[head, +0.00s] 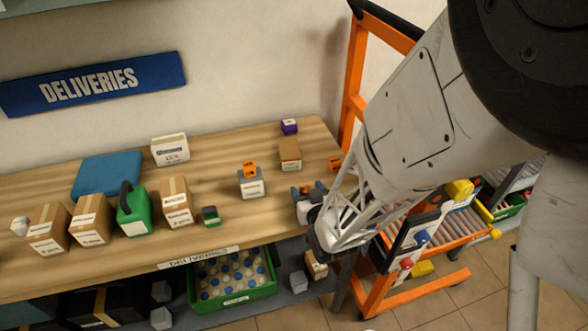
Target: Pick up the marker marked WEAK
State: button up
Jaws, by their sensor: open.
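Several small block-like markers are on the wooden table (215,170). An orange marker (249,169) sits on a small white box (251,186). Another orange marker (335,163) is near the table's right end. A bit of orange (307,189) shows between or behind my fingers. A purple marker (289,126) is at the back on a box, and a dark green-and-black one (210,215) is at the front. The lettering is too small to read, so I cannot tell which is WEAK. My gripper (308,191) is open near the table's right front, partly hidden by my arm.
Cardboard boxes (177,201), a green jug (133,210) and a blue case (106,176) fill the table's left. A brown box (290,154) stands behind my gripper. An orange rack (354,75) is at the right. A green crate (233,292) is below the table.

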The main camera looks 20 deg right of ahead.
jog(key=c, duration=1)
jog(key=shift+s+r, duration=0.1)
jog(key=shift+r, duration=0.05)
jog(key=shift+s+r, duration=0.75)
jog(key=shift+s, duration=0.05)
jog(key=shift+s+r, duration=1)
jog(key=shift+s, duration=0.95)
jog(key=shift+s+r, duration=1)
jog(key=shift+s, duration=0.9)
jog(key=shift+s+r, duration=1)
jog(key=shift+s, duration=0.95)
jog(key=shift+s+r, duration=0.1)
jog(key=shift+s, duration=0.2)
